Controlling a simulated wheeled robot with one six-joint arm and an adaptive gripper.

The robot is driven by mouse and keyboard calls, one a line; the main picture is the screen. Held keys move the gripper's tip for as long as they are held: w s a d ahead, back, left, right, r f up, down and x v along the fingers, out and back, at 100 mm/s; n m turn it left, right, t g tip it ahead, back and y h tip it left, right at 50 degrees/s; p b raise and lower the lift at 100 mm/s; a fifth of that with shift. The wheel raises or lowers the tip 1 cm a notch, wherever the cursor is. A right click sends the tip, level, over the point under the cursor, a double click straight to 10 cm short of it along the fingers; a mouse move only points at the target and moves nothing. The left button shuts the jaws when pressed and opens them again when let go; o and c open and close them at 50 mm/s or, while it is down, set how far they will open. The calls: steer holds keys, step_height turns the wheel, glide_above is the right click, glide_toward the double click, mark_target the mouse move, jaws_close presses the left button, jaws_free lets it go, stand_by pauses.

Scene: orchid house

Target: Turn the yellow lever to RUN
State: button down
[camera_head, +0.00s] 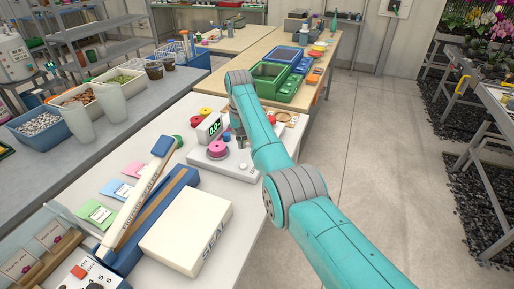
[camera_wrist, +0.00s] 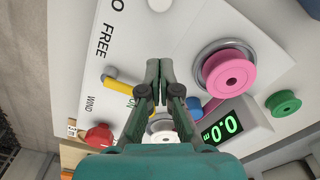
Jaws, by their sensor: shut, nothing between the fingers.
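The yellow lever (camera_wrist: 119,84) shows in the wrist view as a short bar on the white panel (camera_wrist: 125,50), with a dark piece at its upper-left end. The words FREE and WIND are printed near it; I can read no RUN mark. My gripper (camera_wrist: 159,70) is shut and empty, with its fingertips just right of the lever. I see no grip on the lever, and I cannot tell whether a finger touches it. In the head view my gripper (camera_head: 239,145) is over the right part of the white machine (camera_head: 238,170); the lever cannot be made out there.
A pink spool (camera_wrist: 228,74), a green spool (camera_wrist: 283,103) and a 0.0 display (camera_wrist: 222,127) lie right of my gripper in the wrist view. A red knob (camera_wrist: 100,136) is lower left. The SEAL box (camera_head: 187,232) and a blue-ended sealer arm (camera_head: 137,196) stand nearby.

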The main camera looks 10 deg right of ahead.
step_height(320, 180, up, 6)
steer(key=shift+r, duration=0.15)
stand_by(0.5)
stand_by(0.3)
